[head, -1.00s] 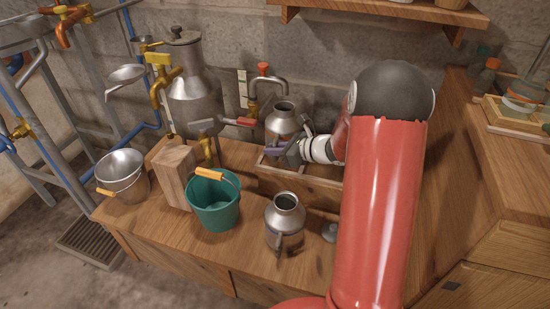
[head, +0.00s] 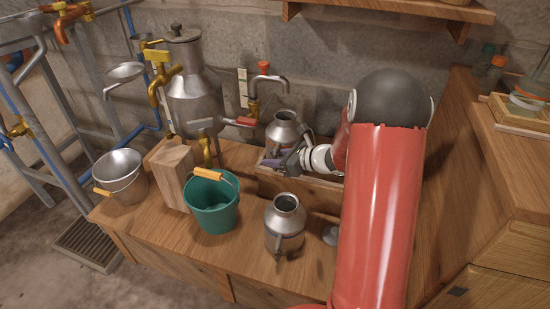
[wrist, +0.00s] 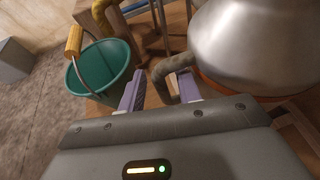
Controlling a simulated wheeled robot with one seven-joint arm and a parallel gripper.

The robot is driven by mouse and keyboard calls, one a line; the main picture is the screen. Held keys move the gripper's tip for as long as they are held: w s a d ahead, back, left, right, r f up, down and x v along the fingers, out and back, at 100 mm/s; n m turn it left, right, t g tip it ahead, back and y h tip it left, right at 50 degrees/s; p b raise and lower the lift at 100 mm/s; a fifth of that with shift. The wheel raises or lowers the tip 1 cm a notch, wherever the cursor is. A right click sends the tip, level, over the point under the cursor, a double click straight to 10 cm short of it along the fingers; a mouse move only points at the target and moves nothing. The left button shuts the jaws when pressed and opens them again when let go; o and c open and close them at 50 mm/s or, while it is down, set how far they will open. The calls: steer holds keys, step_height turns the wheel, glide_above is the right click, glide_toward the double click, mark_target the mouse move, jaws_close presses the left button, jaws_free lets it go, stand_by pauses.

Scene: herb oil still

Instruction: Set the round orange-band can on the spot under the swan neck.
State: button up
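The round orange-band can (head: 281,131) is a metal can standing at the wooden box under the swan neck (head: 270,80), its mouth below the spout tip. Its lower part is hidden by the box and my gripper. In the wrist view the can (wrist: 250,45) fills the upper right, with its orange band (wrist: 225,92) low on the body. My gripper (head: 277,161) is beside the can. In the wrist view its purple fingers (wrist: 160,89) are apart, with the can's curved handle (wrist: 162,78) between them and visible gaps.
A second metal can (head: 285,226) stands on the counter in front. A green bucket (head: 212,208), wooden block (head: 173,172) and metal pail (head: 122,178) stand to the left. The still (head: 195,95) is behind them. The wooden box (head: 318,187) has a raised front wall.

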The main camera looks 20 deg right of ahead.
steer(key=shift+s+d+r, duration=0.1)
steer(key=shift+d+r, duration=0.1)
steer(key=shift+r, duration=0.05)
steer(key=v, duration=1.1)
steer(key=s+a+r+n+g+h, duration=0.1)
steer(key=s+a+r+n+g, duration=0.2)
steer(key=s+a+n, duration=0.3)
steer(key=s+a+r+n+g+h, duration=0.1)
steer(key=s+a+r+n+g, duration=0.2)
steer(key=s+a+n, duration=0.35)
steer(key=s+d+r+n+t+h, duration=0.1)
steer(key=s+r+n+h, duration=0.1)
steer(key=s+n, duration=0.4)
steer(key=s+d+r+n+t+h, duration=0.1)
steer(key=s+r+n+h, duration=0.1)
steer(key=s+n+h, duration=0.3)
steer(key=s+n, duration=0.1)
steer(key=n, duration=0.2)
steer(key=shift+d, duration=0.2)
steer(key=shift+n, duration=0.25)
